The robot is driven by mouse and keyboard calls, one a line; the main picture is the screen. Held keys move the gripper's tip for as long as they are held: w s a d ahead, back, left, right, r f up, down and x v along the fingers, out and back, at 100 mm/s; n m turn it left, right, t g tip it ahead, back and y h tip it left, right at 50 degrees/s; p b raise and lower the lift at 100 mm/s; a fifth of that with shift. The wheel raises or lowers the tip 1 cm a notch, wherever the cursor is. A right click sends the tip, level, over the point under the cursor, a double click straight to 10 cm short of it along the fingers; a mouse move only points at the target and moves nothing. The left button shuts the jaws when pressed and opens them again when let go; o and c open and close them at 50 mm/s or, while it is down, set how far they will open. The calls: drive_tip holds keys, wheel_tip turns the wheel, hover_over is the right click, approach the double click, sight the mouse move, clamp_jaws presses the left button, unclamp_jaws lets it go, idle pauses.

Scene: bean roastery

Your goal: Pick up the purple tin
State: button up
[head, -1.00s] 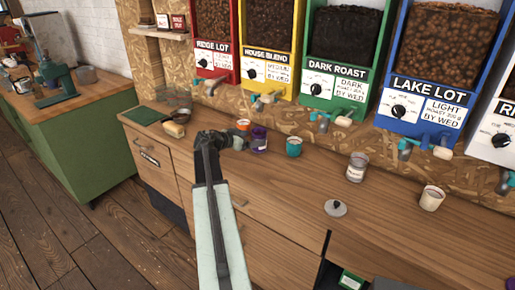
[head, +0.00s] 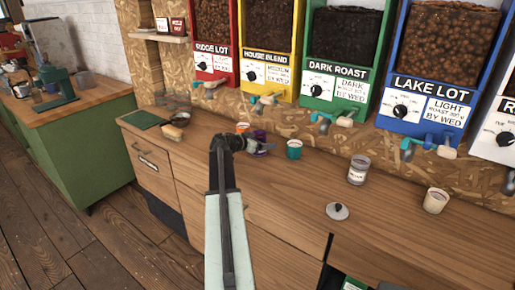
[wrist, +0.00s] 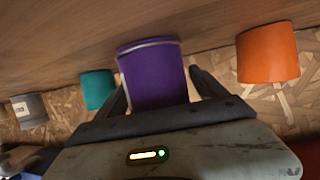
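The purple tin (wrist: 153,76) stands between the two fingers of my gripper (wrist: 157,80) in the wrist view, which shows the counter upside down. One finger is on each side of it, with a small gap visible at the right finger; the left finger is very close to its side. The gripper looks open around the tin. In the head view the purple tin (head: 260,135) is on the counter, partly hidden by my gripper (head: 262,147).
An orange tin (wrist: 267,53) stands close on one side, also in the head view (head: 242,127). A teal tin (head: 294,150) stands on the other side.

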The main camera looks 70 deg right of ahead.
drive_tip(key=c, duration=1.5)
drive_tip(key=shift+o, duration=0.2)
drive_tip(key=shift+r, duration=0.1)
